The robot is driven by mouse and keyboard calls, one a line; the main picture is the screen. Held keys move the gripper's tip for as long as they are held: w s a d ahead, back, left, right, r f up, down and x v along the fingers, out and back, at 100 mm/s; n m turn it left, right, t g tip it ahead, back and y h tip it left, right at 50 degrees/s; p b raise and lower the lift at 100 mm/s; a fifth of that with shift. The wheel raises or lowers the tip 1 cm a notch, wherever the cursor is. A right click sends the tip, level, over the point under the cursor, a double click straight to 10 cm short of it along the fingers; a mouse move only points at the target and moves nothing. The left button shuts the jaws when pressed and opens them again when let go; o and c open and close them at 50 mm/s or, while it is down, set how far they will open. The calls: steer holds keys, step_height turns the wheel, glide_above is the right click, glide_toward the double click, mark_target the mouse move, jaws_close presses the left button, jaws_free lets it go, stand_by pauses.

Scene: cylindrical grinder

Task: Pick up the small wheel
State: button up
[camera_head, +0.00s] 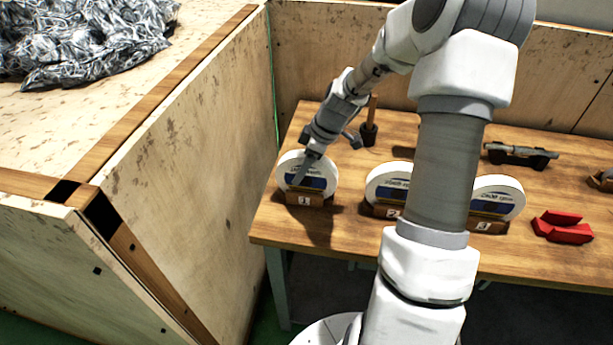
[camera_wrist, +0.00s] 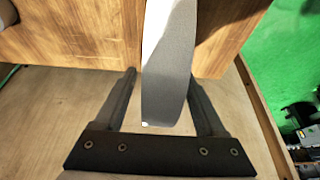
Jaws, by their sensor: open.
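Three white grinding wheels with blue labels stand upright in wooden holders on the table. The wheel in holder 1 (camera_head: 325,172) is at the left, beside the wheel in holder 2 (camera_head: 388,180) and the wheel in holder 3 (camera_head: 508,192). I cannot tell by size which is the small wheel. My gripper (camera_head: 304,178) is at the wheel in holder 1. In the wrist view the grey rim of this wheel (camera_wrist: 168,70) stands between the two dark fingers of my gripper (camera_wrist: 162,78). The fingers are open, with a gap visible on each side of the rim.
The wooden table (camera_head: 420,150) also carries a dark pot with a handle (camera_head: 369,133), a dark tool (camera_head: 522,155) and a red block (camera_head: 563,228). A tall wooden crate wall (camera_head: 205,170) rises close on the left. My arm hides part of the table.

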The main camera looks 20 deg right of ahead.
jaws_close()
stand_by(0.4)
stand_by(0.9)
steer(key=shift+w, duration=0.1)
